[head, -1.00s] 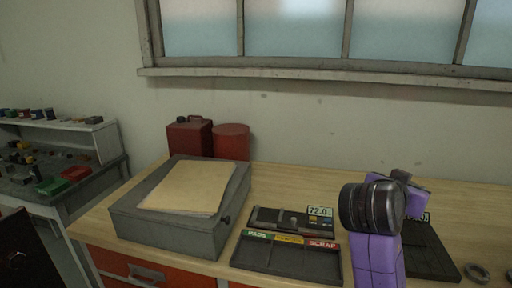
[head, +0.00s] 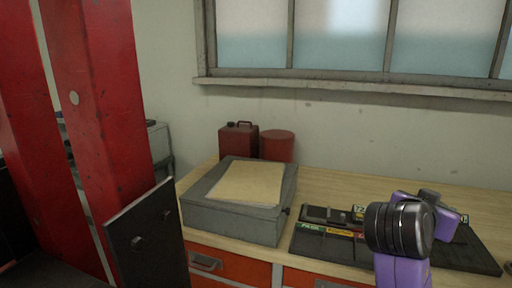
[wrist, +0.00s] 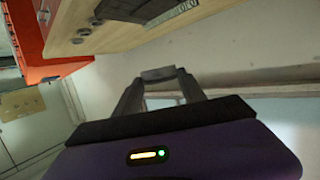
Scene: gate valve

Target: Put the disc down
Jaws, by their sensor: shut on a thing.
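In the wrist view, the two dark fingers of my gripper (wrist: 158,76) are shut on a small grey piece, which I take to be the disc (wrist: 158,72). It shows only as a thin edge between the fingertips, clear of any surface in that view. In the head view, my purple arm stands in front of the bench, and the fingers and the disc cannot be made out there. A dark sorting tray (head: 335,249) with green, yellow and red labels lies on the wooden bench (head: 330,180), partly hidden by my arm.
A grey box (head: 232,218) with a tan folder (head: 237,182) stands on the bench's left part. A red can (head: 238,140) and a red cylinder (head: 277,146) stand behind it. Red posts (head: 100,120) and a dark plate (head: 147,240) stand at the left. Rings (wrist: 85,31) lie on the bench.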

